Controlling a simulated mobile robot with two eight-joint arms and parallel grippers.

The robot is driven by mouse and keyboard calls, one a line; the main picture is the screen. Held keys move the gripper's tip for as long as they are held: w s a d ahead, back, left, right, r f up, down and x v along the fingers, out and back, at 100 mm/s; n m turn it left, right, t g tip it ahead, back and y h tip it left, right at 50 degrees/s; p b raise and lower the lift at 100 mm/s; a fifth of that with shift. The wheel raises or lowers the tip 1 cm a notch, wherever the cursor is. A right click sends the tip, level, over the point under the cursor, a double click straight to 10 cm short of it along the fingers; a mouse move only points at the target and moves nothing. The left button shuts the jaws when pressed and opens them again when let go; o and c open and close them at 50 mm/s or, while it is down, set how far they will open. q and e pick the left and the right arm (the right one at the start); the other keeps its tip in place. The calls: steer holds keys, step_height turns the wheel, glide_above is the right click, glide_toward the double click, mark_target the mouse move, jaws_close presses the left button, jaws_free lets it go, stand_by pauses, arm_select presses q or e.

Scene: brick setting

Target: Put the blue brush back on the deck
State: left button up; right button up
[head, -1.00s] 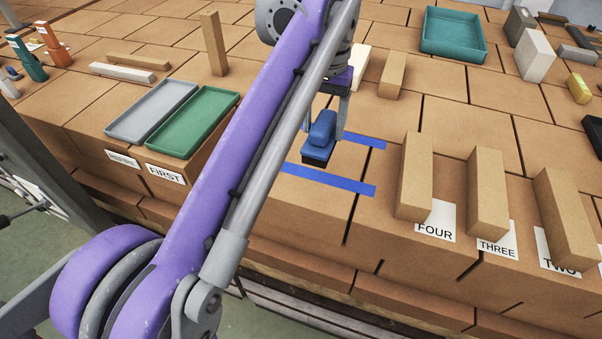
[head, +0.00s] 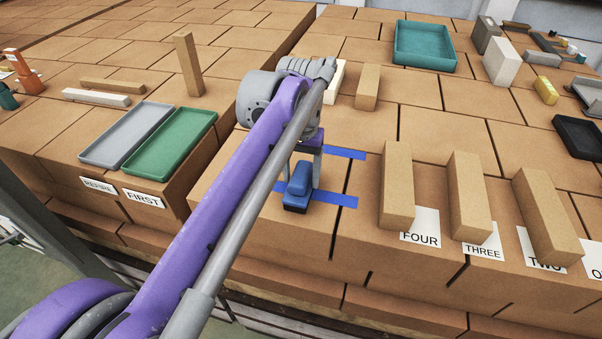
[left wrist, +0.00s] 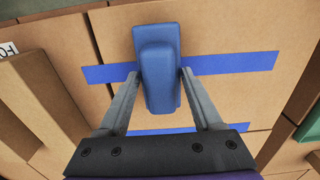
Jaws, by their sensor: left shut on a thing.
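The blue brush (head: 297,180) has a blue handle and a dark underside. My left gripper (head: 302,172) is shut on it, with one finger on each side of the handle. In the left wrist view the brush (left wrist: 157,68) sits between the fingers (left wrist: 159,78) and crosses over one blue tape strip (left wrist: 230,64). The brush is over the brown block deck (head: 265,225), low by the near tape strip (head: 335,200). I cannot tell whether it touches the surface. A far tape strip (head: 345,153) runs behind it. My right gripper is not in view.
Upright brown bricks stand by labels FOUR (head: 420,238), THREE (head: 483,253) and TWO to the right. A green tray (head: 172,145) and a grey tray (head: 126,137) lie left. A teal tray (head: 424,65) is at the back.

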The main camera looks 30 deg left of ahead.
mark_target(301, 172)
arm_select(q)
steer(key=shift+f, duration=0.1)
steer(key=o, duration=1.5)
steer(key=shift+c, duration=0.2)
step_height(301, 172, up, 12)
steer(key=p, duration=0.1)
